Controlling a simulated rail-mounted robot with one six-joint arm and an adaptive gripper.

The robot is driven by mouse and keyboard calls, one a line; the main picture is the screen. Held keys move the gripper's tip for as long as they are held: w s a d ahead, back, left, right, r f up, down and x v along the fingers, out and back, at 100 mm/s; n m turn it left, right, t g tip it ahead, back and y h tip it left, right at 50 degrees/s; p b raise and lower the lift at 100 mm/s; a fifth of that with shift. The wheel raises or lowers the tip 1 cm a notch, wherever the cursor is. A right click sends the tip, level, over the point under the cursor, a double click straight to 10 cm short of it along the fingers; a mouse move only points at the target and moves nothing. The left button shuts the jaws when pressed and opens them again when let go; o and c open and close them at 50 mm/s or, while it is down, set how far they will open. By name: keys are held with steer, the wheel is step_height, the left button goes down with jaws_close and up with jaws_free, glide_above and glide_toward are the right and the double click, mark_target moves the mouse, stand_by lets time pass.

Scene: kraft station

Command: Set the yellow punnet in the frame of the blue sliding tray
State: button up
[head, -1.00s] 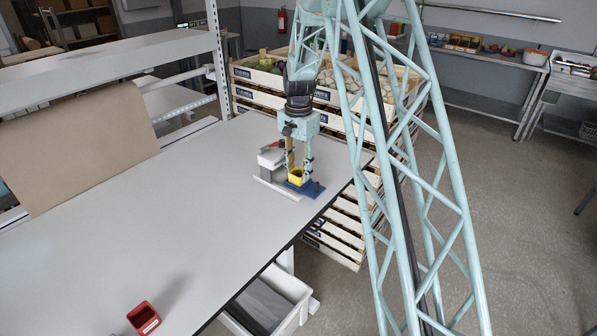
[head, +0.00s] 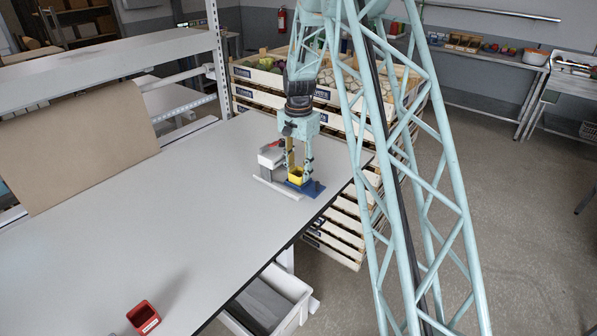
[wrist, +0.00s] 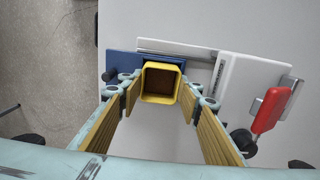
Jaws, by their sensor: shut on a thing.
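The yellow punnet (head: 296,176) is at the blue sliding tray (head: 312,189) near the table's far right edge. In the wrist view the punnet (wrist: 160,82) shows its square rim and dark inside, upright between my fingers. My gripper (head: 297,170) points down and is shut on the punnet; its fingertips also show in the wrist view (wrist: 158,88). The blue tray (wrist: 122,66) shows beside and behind the punnet. The tray's frame is mostly hidden under the punnet, so I cannot tell whether the punnet's base rests in it.
A white-grey machine with a red handle (wrist: 271,110) stands right beside the tray. A red punnet (head: 143,317) stands at the near end of the table (head: 150,220). Stacked wooden crates (head: 255,98) stand beyond the table's end. The table's middle is clear.

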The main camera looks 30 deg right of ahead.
stand_by(0.3)
steer(key=o, duration=0.9)
steer(key=shift+r, duration=0.15)
steer(key=shift+r+p, duration=1.75)
steer(key=shift+r, duration=2.05)
